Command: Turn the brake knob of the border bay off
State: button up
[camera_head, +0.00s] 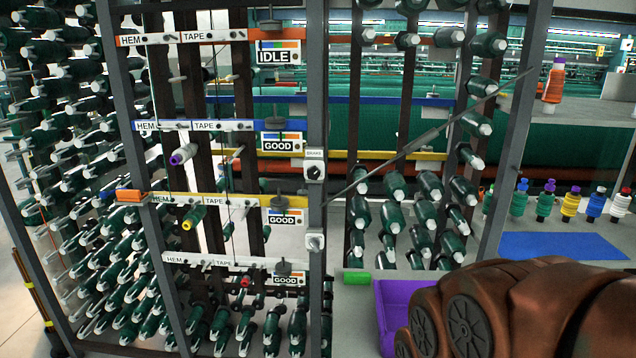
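The upper brake knob (314,171) sits under a plate that reads BRAKE. The lower knob (314,240) is on a similar box further down the same post, and I can read no label on it. I cannot make out a border label on any bay, nor tell which knob belongs to it. The exact setting of each knob is too small to read. My gripper is not in view.
Colored rails left of the post carry HEM and TAPE labels, an IDLE sign (278,52) and several GOOD signs. Racks of green spools flank them. A thin dark bar (430,135) slants beside the post. A purple bin (392,300) and blue mat (560,246) lie at right.

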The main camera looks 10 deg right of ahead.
aim_at(313, 172)
jog(key=z, duration=0.3)
jog(key=i, duration=0.55)
jog(key=u, duration=2.6)
